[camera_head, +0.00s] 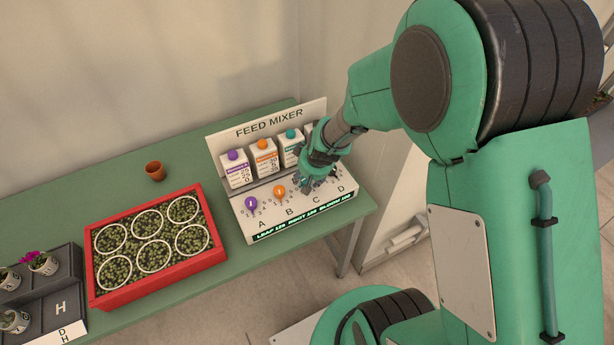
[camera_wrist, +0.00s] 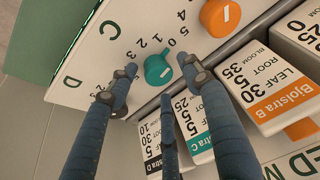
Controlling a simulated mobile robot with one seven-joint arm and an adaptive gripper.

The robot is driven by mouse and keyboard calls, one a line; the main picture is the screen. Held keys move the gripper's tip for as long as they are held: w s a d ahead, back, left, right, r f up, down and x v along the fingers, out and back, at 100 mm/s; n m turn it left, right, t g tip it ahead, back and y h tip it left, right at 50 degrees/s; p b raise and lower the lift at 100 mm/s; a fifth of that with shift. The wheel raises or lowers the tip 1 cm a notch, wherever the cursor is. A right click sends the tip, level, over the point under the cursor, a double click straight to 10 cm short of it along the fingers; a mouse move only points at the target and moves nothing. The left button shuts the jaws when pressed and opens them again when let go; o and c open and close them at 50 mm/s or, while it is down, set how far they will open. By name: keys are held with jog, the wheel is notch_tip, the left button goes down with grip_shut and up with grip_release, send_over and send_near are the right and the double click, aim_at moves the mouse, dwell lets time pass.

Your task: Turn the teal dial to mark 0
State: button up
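The teal dial (camera_wrist: 157,69) sits on the white feed mixer panel by the letter C in the wrist view. A short white line shows on its face; the mark it points at is unclear. Printed numbers 0 to 3 curve around the dial's upper side in the picture. My gripper (camera_wrist: 158,64) is open, with dark blue fingers apart around the dial, one left, one right and one below. The right fingertip is close to the dial; contact cannot be told. In the head view my gripper (camera_head: 318,180) is over the panel and hides the teal dial.
An orange dial (camera_wrist: 219,16) sits beside the teal one, close to my right finger. A purple dial (camera_head: 251,203) is farther left on the feed mixer (camera_head: 240,228). Labelled cartons (camera_head: 265,158) stand behind the dials. A red tray (camera_head: 162,276) of seedlings lies left.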

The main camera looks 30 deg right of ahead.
jog(key=shift+s+r, duration=0.1)
jog(key=v, duration=1.1)
jog(key=shift+r, duration=0.4)
jog(key=shift+s, duration=0.1)
jog(key=shift+r, duration=0.1)
jog(key=s+a+r, duration=0.3)
jog(key=r, duration=0.5)
jog(key=s+a+r, duration=0.4)
jog(key=r, duration=0.4)
jog(key=s+a+r+t, duration=0.1)
jog(key=s+a+r, duration=0.1)
jog(key=s+r, duration=0.6)
jog(key=s, duration=0.3)
jog(key=shift+s+a+r, duration=0.2)
jog(key=shift+a+r, duration=0.05)
jog(key=shift+r, duration=0.1)
jog(key=shift+w, duration=0.1)
